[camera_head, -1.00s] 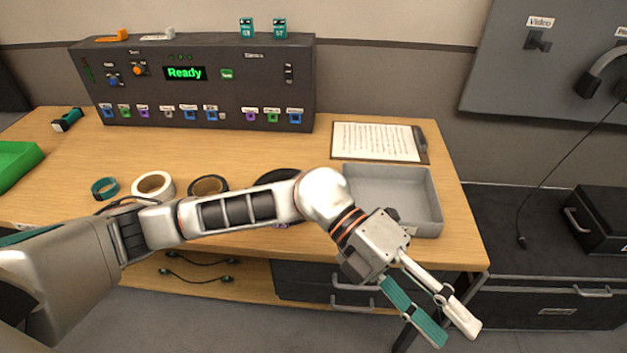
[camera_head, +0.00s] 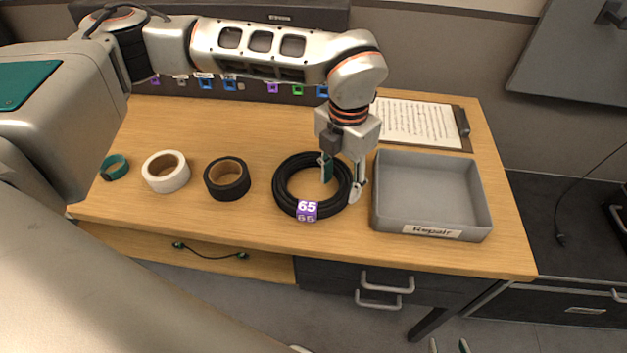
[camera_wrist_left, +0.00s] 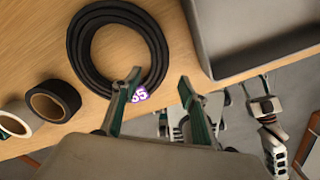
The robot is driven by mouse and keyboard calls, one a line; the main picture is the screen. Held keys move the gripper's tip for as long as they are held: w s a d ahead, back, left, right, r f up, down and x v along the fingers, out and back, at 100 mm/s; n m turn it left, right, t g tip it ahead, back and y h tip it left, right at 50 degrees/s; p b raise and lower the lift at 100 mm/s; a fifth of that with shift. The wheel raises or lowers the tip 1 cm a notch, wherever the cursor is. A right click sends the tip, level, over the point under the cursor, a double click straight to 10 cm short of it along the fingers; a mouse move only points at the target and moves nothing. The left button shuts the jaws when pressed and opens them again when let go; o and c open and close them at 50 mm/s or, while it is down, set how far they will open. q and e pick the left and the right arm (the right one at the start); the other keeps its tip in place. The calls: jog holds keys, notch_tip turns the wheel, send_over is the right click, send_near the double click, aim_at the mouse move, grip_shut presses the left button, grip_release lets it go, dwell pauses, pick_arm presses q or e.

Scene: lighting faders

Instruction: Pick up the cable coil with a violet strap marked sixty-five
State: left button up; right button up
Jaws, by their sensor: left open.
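The black cable coil (camera_head: 290,198) lies flat on the table, with a violet strap (camera_head: 307,211) marked 65 at its front. My left gripper (camera_head: 341,184) is open and points down at the coil's right side. One finger appears over the ring's hole and the other outside its right edge, so the band lies between them. In the left wrist view the coil (camera_wrist_left: 80,48) is ahead of the open fingers (camera_wrist_left: 158,78), with the strap (camera_wrist_left: 139,94) beside the left finger. Whether the fingers touch the coil is unclear. My right gripper (camera_head: 449,346) shows only two separated fingertips at the bottom edge.
A grey tray labelled Repair (camera_head: 482,208) stands close right of the coil. Black tape (camera_head: 213,188), white tape (camera_head: 154,182) and a teal roll (camera_head: 107,171) sit to the left. A clipboard (camera_head: 466,126) lies behind the tray. The control panel (camera_head: 300,18) is at the back.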

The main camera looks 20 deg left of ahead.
aim_at(338, 198)
pick_arm(q)
jog(key=shift+w+a+f, duration=0.1)
jog(key=shift+f, duration=2.7)
jog(key=shift+r, duration=0.1)
grip_shut()
